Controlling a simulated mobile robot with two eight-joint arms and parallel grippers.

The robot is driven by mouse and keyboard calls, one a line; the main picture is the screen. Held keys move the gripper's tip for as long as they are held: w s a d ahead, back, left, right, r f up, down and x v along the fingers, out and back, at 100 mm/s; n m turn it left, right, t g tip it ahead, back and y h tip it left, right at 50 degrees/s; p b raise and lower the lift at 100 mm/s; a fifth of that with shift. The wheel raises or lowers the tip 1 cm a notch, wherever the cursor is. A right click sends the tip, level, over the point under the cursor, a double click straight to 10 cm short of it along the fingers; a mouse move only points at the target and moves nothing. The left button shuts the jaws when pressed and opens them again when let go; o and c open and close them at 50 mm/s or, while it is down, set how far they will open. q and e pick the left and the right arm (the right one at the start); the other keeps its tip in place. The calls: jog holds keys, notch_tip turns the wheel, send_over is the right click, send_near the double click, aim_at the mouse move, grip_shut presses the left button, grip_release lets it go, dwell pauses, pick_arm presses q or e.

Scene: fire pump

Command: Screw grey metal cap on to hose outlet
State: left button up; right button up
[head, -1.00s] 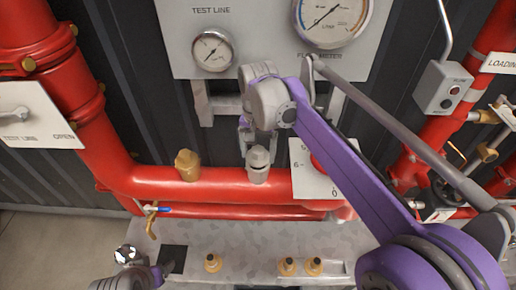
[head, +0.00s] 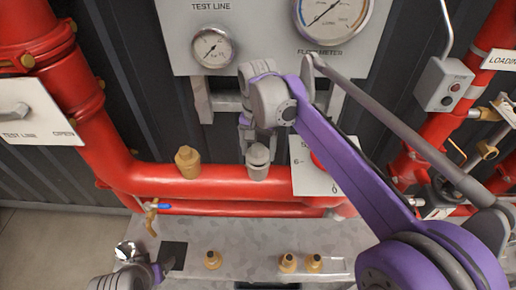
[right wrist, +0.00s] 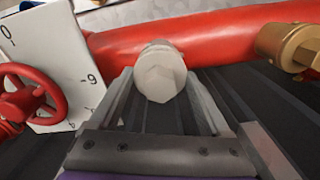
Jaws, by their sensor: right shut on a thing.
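The grey metal cap (head: 258,154) stands upright at the top of the hose outlet (head: 257,172), a short grey stub on the red pipe. In the right wrist view the hexagonal end of the cap (right wrist: 160,78) shows between the two fingers. My right gripper (head: 250,140) points down from above and is shut on the cap; the fingers are partly hidden by the wrist. Whether the cap's thread has caught cannot be seen. My left gripper (head: 163,270) is low at the left over the bench, partly cut off, and its jaws cannot be made out.
A brass-capped outlet (head: 187,163) stands left of the grey one on the red pipe (head: 220,186). A white dial plate with a red handwheel (right wrist: 28,90) is close beside. Several brass fittings (head: 213,260) stand on the grey bench (head: 235,235). Gauges (head: 212,48) hang above.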

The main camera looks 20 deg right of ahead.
pick_arm(q)
jog(key=shift+s+f, duration=0.1)
jog(key=shift+f, duration=0.2)
pick_arm(e)
jog(key=shift+f, duration=0.75)
dwell(0.9)
